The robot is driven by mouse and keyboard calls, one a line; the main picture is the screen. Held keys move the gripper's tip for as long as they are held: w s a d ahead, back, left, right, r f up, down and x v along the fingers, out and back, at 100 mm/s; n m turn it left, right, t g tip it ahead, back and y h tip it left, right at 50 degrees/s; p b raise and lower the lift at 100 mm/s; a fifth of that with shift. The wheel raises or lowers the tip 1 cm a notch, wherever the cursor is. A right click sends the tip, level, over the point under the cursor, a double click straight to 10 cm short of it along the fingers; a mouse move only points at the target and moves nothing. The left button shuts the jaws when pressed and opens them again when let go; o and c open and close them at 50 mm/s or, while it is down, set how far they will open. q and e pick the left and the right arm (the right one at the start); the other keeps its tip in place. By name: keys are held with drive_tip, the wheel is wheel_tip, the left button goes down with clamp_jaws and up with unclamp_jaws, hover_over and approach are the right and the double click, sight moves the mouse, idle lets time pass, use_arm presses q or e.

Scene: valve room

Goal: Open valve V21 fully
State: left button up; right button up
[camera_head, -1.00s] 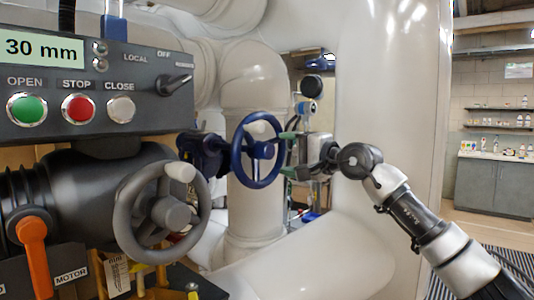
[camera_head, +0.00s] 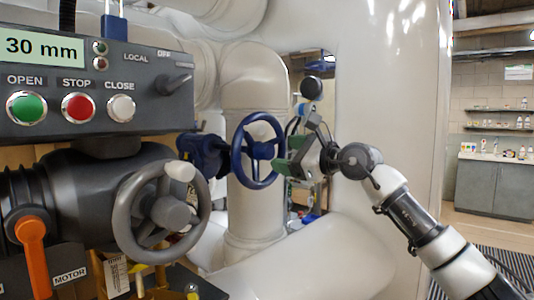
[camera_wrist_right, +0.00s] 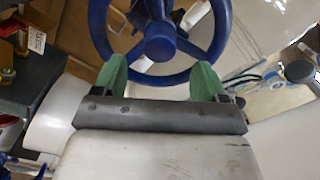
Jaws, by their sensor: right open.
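A blue handwheel (camera_head: 262,151) sits on a blue valve body (camera_head: 203,150) beside white pipes. A grey handwheel (camera_head: 170,212) is on a dark motor actuator (camera_head: 85,190) at the left. I see no V21 label on either. My right gripper (camera_head: 284,156), with green fingertips, is open at the right side of the blue wheel. In the right wrist view the open fingers (camera_wrist_right: 160,82) are spread at the lower rim of the blue wheel (camera_wrist_right: 160,42). Whether they touch the rim I cannot tell. My left gripper is not in view.
A control panel (camera_head: 130,65) has a "30 mm" display, OPEN, STOP and CLOSE buttons and a LOCAL/OFF switch. An orange lever (camera_head: 33,255) is at lower left. A large white pipe (camera_head: 385,130) stands behind my right arm. Floor and a cabinet (camera_head: 495,185) lie far right.

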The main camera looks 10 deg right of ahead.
sight(271, 151)
drive_tip(key=shift+w+a+r+p, duration=0.15)
drive_tip(key=shift+w+a+p, duration=0.3)
drive_tip(key=shift+p, duration=0.25)
drive_tip(key=p+x, duration=0.4)
drive_tip(key=x, duration=0.1)
drive_tip(key=shift+d, duration=0.1)
drive_tip(key=shift+s, duration=0.1)
drive_tip(key=c, duration=1)
drive_tip(key=n, duration=1.1)
